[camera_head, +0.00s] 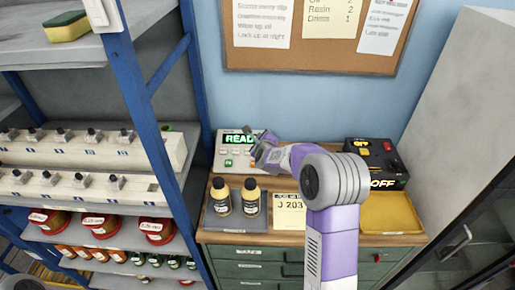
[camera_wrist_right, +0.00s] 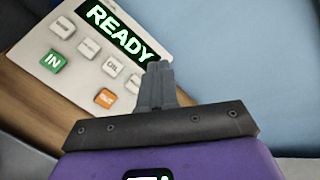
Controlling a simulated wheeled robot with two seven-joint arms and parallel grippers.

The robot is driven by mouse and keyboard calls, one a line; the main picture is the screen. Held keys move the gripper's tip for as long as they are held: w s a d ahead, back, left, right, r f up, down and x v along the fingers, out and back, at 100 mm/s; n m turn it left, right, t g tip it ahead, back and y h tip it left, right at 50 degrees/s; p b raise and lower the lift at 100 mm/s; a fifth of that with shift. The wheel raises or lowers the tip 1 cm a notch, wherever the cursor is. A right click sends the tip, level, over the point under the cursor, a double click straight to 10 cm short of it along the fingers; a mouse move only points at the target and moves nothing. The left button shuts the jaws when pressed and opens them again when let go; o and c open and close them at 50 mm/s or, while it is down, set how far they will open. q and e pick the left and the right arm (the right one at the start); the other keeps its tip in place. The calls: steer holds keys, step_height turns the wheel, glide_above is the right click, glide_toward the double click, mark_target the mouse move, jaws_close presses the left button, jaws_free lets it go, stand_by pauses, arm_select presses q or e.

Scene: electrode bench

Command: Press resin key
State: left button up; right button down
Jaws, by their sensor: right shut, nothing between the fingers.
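The white key panel (camera_wrist_right: 150,20) shows a lit green READY display (camera_wrist_right: 118,32) in the right wrist view. Below the display is a slanting row of white keys (camera_wrist_right: 88,48) with small labels too blurred to read surely, so I cannot tell which is the resin key. A green IN key (camera_wrist_right: 53,62) and an orange key (camera_wrist_right: 105,98) lie below them. My right gripper (camera_wrist_right: 158,68) is shut and empty, its tips over the panel's edge near the last white key; contact cannot be told. In the head view, the panel (camera_head: 228,150) is partly hidden by the gripper (camera_head: 258,150).
A black box marked OFF (camera_head: 382,165) and a yellow tray (camera_head: 388,212) are at right. A blue-posted shelf (camera_head: 150,110) bounds the left.

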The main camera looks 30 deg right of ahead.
steer(key=f+b, duration=0.1)
steer(key=f, duration=0.1)
steer(key=w+d+f+b, duration=0.1)
steer(key=f+b, duration=0.1)
steer(key=w+f+b, duration=0.1)
steer(key=f+b, duration=0.1)
steer(key=f, duration=0.1)
steer(key=shift+d+f, duration=0.1)
steer(key=shift+d, duration=0.1)
steer(key=shift+w+d+f+b, duration=0.1)
steer(key=shift+w+f+b, duration=0.15)
steer(key=shift+f+b, duration=0.25)
stand_by(1.8)
steer(key=shift+w+d+f+b, duration=0.15)
steer(key=shift+f+b, duration=0.2)
steer(key=shift+b, duration=0.25)
steer(key=shift+w+f+b, duration=0.1)
steer(key=shift+f+b, duration=0.35)
steer(key=shift+b, duration=0.1)
stand_by(0.4)
stand_by(0.3)
steer(key=shift+s+r+p, duration=0.25)
steer(key=shift+r+p, duration=0.1)
steer(key=shift+r, duration=0.45)
